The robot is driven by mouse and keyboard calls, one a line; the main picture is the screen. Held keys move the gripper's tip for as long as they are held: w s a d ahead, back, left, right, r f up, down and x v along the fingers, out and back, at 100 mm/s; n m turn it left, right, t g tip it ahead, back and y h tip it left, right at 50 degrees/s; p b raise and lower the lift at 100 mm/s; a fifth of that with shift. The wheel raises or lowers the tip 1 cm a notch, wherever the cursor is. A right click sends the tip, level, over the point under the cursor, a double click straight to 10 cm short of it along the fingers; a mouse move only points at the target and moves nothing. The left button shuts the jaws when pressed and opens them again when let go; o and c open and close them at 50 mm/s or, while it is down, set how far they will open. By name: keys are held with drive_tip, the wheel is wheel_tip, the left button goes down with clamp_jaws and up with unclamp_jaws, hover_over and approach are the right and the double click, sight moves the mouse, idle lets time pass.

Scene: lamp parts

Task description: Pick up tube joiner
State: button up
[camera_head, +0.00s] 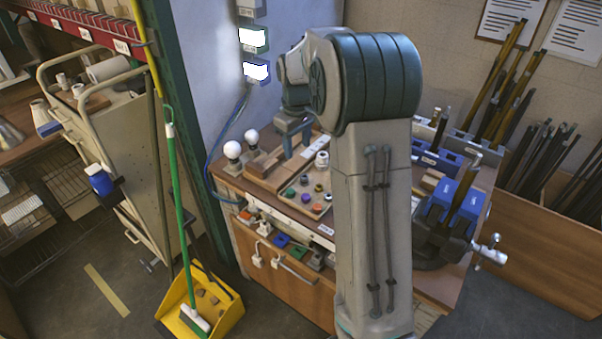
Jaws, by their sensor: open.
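My gripper (298,143) points down over the left part of the workbench, below my dark wrist. Its two fingers are apart and I see nothing between them. I cannot single out the tube joiner for certain. A tray (327,207) of small coloured round parts lies in front of my gripper, and the parts are too small to name. A short white cylinder (322,159) with a dark band stands to the right of my gripper. My arm hides the middle of the workbench.
Two white bulbs (232,150) stand at the workbench's left end. A blue-jawed vise (447,205) is at its right end, with blue bins (436,158) behind. A yellow dustpan (205,305) and green broom (178,200) stand on the floor at left.

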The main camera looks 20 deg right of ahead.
drive_tip(key=w+d+f+n+p, duration=0.2)
drive_tip(key=w+d+f, duration=0.3)
drive_tip(key=w+f, duration=0.15)
drive_tip(key=p, duration=0.1)
hover_over(305, 177)
drive_tip(key=shift+g, duration=0.4)
drive_tip(key=f, duration=0.8)
drive_tip(key=shift+s+a+f, duration=0.25)
drive_tip(key=shift+s, duration=0.1)
drive_tip(key=shift+f+p, duration=1.05)
drive_tip(key=shift+f, duration=1.55)
drive_tip(key=c, duration=1.1)
